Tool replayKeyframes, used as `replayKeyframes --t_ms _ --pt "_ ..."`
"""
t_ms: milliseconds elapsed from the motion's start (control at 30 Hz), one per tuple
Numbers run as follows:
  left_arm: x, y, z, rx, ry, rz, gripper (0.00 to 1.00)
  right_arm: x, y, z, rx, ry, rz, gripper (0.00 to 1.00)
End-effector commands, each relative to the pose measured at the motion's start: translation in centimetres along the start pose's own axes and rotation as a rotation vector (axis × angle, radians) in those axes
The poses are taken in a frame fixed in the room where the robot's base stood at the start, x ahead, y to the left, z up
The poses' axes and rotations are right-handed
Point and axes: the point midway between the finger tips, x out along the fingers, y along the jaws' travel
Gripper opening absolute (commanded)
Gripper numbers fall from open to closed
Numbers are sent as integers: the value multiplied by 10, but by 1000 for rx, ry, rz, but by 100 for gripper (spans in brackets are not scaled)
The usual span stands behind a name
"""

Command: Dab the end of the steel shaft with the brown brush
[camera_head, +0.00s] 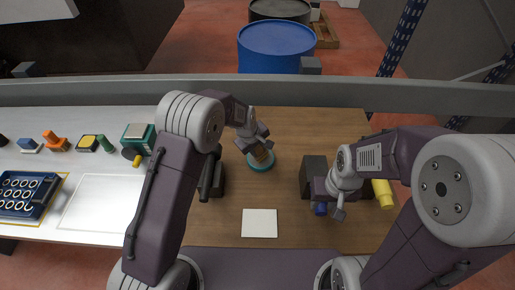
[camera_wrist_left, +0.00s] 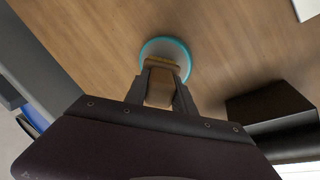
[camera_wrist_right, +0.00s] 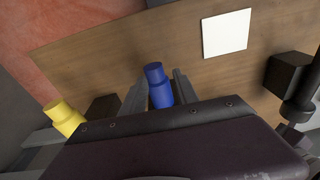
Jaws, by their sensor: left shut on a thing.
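My left gripper (camera_head: 256,138) is shut on the brown brush (camera_head: 263,154), which points down at a round, teal-rimmed dish (camera_head: 261,168). The brush (camera_wrist_left: 160,88) and dish (camera_wrist_left: 185,55) also show in the left wrist view. I cannot tell whether the bristles touch the dish. My right gripper (camera_head: 329,203) is open, with its fingers on either side of a blue cylinder (camera_wrist_right: 158,85) and gaps beside it. The blue cylinder shows partly in the head view (camera_head: 321,209). I cannot clearly pick out the steel shaft; arms hide parts of the table.
A dark block (camera_head: 313,172) stands beside my right gripper, another dark block (camera_wrist_right: 287,75) across the table. A yellow cylinder (camera_head: 383,194) lies at the right. A white square (camera_head: 259,223) lies front middle. The white table at left holds a blue tray (camera_head: 27,195) and several small parts.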

Motion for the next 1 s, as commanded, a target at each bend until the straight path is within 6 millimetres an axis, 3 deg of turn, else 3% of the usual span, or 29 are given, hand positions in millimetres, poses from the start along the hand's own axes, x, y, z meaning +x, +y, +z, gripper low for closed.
replayKeyframes --t_ms 367,1000 --pt "-1 0 0 0 -2 -3 0 -2 0 0 0 0 0 36" --pt "-60 20 -8 0 0 0 0 -56 -1 -6 0 0 0 36"
